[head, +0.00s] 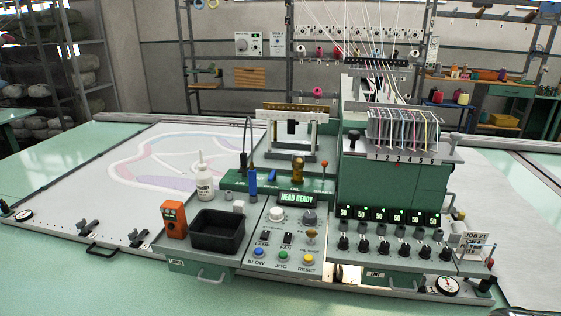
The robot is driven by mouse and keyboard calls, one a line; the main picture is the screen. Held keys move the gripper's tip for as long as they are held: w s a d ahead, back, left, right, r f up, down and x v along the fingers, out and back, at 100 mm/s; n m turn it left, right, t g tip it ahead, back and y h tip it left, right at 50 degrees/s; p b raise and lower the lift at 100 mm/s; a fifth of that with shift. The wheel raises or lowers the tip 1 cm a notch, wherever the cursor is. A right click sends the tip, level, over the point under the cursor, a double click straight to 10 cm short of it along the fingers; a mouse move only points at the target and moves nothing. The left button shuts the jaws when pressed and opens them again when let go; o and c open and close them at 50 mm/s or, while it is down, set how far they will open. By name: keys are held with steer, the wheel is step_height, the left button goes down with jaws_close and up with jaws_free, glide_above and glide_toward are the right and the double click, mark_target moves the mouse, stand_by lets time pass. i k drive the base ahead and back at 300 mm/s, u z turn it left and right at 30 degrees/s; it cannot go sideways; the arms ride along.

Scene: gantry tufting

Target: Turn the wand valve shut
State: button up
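A blue air wand (252,183) stands upright at the green rail (232,184) behind the control panel, with a dark hose curving up from its top. A small blue lever (272,175), which looks like the wand valve, sits on the rail just right of the wand. It appears tilted, but its exact angle is too small to tell. My gripper is not in view.
In front are a black tray (216,232), an orange device (174,219), a white bottle (203,180) and a panel with a HEAD READY display (297,198), knobs and buttons. The green tufting head (380,187) rises at right. The space above the tray looks clear.

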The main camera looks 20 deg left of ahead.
mark_target(272, 176)
steer(key=i, duration=0.55)
steer(key=u, duration=2.2)
